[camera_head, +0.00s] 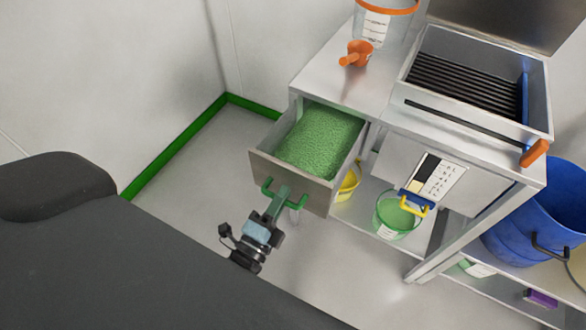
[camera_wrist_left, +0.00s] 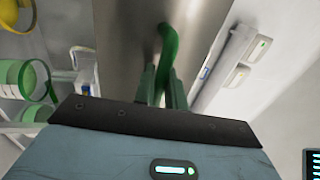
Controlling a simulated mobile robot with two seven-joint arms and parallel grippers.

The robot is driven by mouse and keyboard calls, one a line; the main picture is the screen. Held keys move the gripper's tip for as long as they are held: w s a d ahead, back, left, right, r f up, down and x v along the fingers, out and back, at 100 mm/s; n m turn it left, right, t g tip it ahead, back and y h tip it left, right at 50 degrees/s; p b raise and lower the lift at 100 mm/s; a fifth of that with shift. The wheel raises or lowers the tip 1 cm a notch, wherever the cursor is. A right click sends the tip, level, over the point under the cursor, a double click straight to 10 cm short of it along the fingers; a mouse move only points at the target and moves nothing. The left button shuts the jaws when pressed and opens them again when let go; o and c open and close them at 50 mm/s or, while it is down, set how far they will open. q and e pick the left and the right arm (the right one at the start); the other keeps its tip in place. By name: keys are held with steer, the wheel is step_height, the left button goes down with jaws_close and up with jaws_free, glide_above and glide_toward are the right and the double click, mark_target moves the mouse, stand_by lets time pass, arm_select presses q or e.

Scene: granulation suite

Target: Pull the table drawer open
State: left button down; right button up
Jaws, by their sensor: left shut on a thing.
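The table drawer (camera_head: 313,189) stands well out from the left end of the metal table (camera_head: 325,83) in the head view. Its inside shows, filled with green granules (camera_head: 322,140). A green handle (camera_head: 267,187) is on its grey front. My left gripper (camera_head: 279,197) is in front of the drawer, shut on this handle. In the left wrist view the handle (camera_wrist_left: 169,48) runs down between the fingers (camera_wrist_left: 163,88), against the drawer front (camera_wrist_left: 125,45). The fingers hide part of the handle. My right gripper is not in view.
An orange scoop (camera_head: 356,53) and a clear tub (camera_head: 378,25) stand on the tabletop beside an open metal box (camera_head: 540,110). A green bucket (camera_head: 391,217) and a yellow container (camera_head: 348,184) are below. A blue bin (camera_head: 533,222) is at right. Floor left of the drawer is clear.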

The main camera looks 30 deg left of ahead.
arm_select(q)
steer(key=shift+s+p, duration=0.35)
steer(key=shift+s, duration=1)
steer(key=c, duration=1.8)
jaws_free()
steer(key=s+f, duration=0.1)
steer(key=s, duration=0.6)
steer(key=shift+s+a+f+b, duration=0.2)
steer(key=shift+s+f+b, duration=0.05)
steer(key=shift+s+b, duration=0.15)
